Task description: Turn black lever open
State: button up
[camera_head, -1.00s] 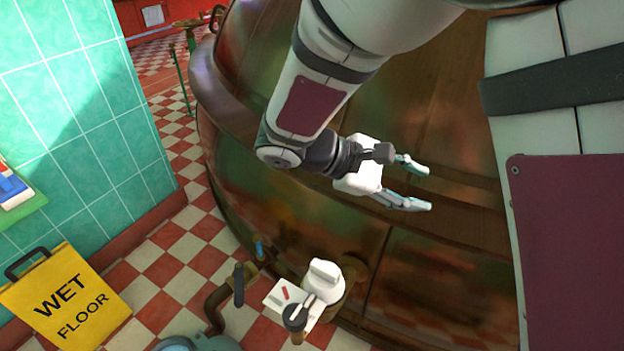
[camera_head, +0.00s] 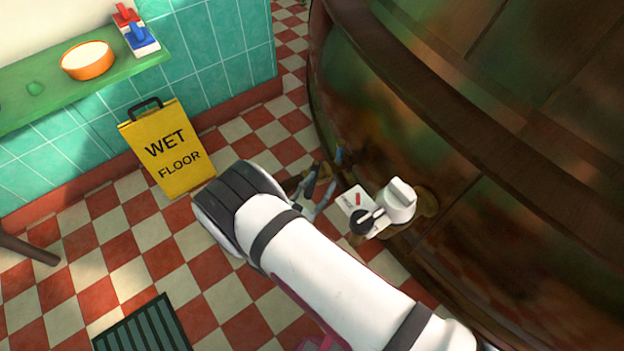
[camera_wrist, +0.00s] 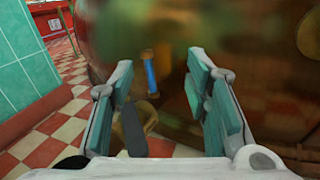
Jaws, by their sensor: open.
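The black lever (camera_wrist: 133,132) shows in the wrist view between my gripper's (camera_wrist: 162,78) two spread fingers, closer to the left one. I cannot tell if a finger touches it. In the head view the black lever (camera_head: 310,183) stands on a pipe by the copper kettle's foot, with my gripper (camera_head: 322,192) right at it, partly hidden by my arm. My gripper is open and holds nothing. A blue handle (camera_wrist: 150,72) stands beyond the lever, also in the head view (camera_head: 339,155).
The copper kettle (camera_head: 400,110) fills the right side. A white valve box with a black knob (camera_head: 398,203) juts out to the right of the lever. A yellow wet-floor sign (camera_head: 172,150) stands at the left. A green shelf (camera_head: 100,82) holds a bowl. Checkered floor lies open at the left.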

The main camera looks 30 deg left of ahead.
jog(key=s+a+f+n+g+y, duration=0.1)
jog(key=s+a+f+n+y, duration=0.1)
jog(key=s+f+n+y, duration=0.6)
jog(key=w+a+m+b, duration=0.1)
jog(key=w, duration=0.3)
jog(key=w+a+f+m+h+b, duration=0.1)
jog(key=w+b, duration=0.1)
jog(key=w, duration=0.3)
jog(key=w+a+f+h+b, duration=0.1)
jog(key=w, duration=0.4)
jog(key=shift+a+m, duration=0.3)
jog(key=shift+m, duration=0.1)
jog(key=shift+s, duration=0.1)
grip_shut()
